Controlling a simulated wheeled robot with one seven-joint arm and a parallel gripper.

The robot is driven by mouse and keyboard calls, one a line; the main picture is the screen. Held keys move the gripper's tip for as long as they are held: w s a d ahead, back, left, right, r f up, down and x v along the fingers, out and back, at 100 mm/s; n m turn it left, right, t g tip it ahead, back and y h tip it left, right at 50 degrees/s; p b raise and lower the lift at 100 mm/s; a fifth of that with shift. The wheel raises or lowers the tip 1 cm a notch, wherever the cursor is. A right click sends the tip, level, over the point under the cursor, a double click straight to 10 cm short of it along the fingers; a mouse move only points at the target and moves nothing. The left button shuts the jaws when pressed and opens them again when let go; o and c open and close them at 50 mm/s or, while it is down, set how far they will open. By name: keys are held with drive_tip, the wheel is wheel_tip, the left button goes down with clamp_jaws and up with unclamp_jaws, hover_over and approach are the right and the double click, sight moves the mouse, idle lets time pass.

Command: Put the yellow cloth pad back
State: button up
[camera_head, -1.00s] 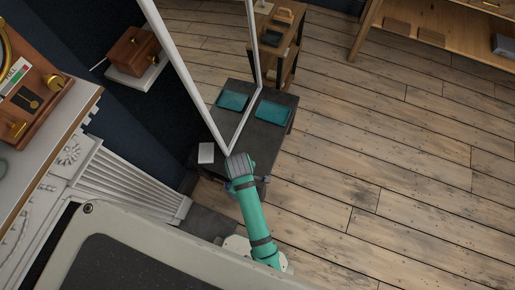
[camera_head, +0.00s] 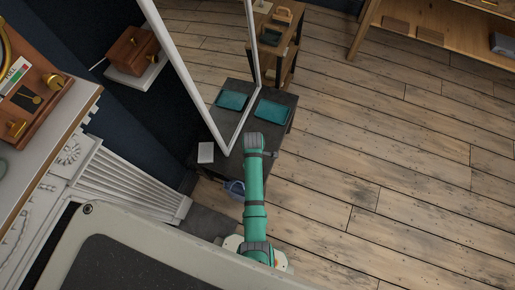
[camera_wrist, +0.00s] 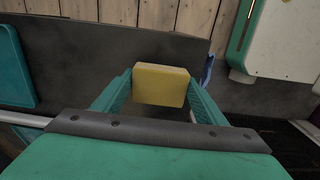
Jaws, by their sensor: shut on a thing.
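In the wrist view the yellow cloth pad (camera_wrist: 161,84) is a small yellow block. My gripper (camera_wrist: 160,92) is shut on it, with one teal finger on each side. The pad is in front of a dark grey surface, and I cannot tell whether it touches that surface. In the head view my teal arm reaches to the dark low table (camera_head: 280,98). The pad and the gripper's fingers are hidden there.
A teal tray (camera_head: 271,110) lies on the table and also shows at the left of the wrist view (camera_wrist: 14,68). A blue item (camera_head: 235,188) is below. Open wooden floor (camera_head: 400,180) lies right.

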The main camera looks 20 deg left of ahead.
drive_tip(key=shift+f, duration=0.9)
drive_tip(key=shift+a, duration=0.1)
drive_tip(key=shift+f, duration=0.25)
